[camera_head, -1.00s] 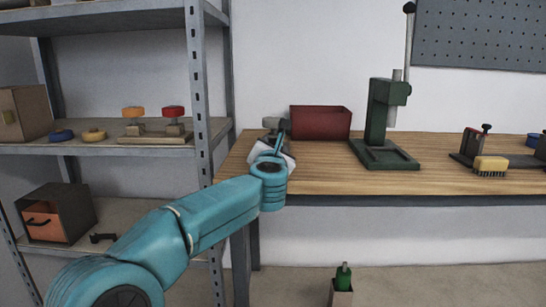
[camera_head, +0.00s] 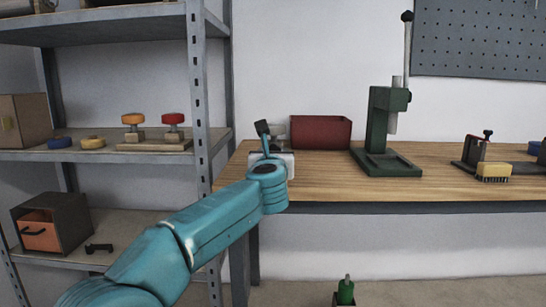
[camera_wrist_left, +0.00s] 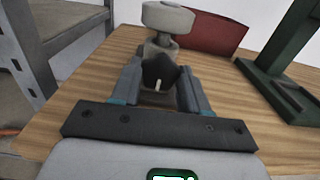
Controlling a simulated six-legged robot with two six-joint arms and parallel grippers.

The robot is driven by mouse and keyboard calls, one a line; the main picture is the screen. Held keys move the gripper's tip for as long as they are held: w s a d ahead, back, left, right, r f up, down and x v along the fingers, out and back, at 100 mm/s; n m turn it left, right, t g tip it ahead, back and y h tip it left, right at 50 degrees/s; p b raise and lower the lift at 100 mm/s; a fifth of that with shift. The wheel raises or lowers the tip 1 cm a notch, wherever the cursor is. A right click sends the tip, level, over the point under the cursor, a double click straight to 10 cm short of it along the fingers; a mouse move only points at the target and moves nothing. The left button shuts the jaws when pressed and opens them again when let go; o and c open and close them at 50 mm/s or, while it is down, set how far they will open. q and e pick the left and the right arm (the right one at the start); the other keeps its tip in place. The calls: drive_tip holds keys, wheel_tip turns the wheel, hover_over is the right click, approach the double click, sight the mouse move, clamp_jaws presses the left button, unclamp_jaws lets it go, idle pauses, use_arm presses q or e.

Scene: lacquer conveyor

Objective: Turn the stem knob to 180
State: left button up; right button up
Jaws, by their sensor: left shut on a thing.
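The stem knob (camera_wrist_left: 158,70) is a dark knob with a short white mark, seen between my left gripper's fingers in the left wrist view. The white mark points down in that view, toward the gripper's palm. My left gripper (camera_wrist_left: 160,84) is shut on the knob, one finger on each side. A pale grey round cap on a stem (camera_wrist_left: 167,18) stands just behind the knob. In the head view my left gripper (camera_head: 268,142) is at the bench's left end, and its wrist hides most of the knob and fitting. My right gripper is not in view.
A dark red bin (camera_head: 321,132) stands right behind the fitting on the wooden bench (camera_head: 320,170). A green press (camera_head: 387,130) stands further right, then a yellow brush (camera_head: 494,171). A metal shelf post (camera_head: 199,90) is close on the left. The bench front is clear.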

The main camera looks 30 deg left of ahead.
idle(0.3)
use_arm(q)
drive_tip(key=o, duration=1)
drive_tip(key=shift+o, duration=0.2)
drive_tip(key=shift+s, duration=0.1)
drive_tip(key=shift+s+d, duration=0.25)
drive_tip(key=shift+s, duration=0.1)
drive_tip(key=v, duration=1.5)
drive_tip(key=shift+s, duration=0.2)
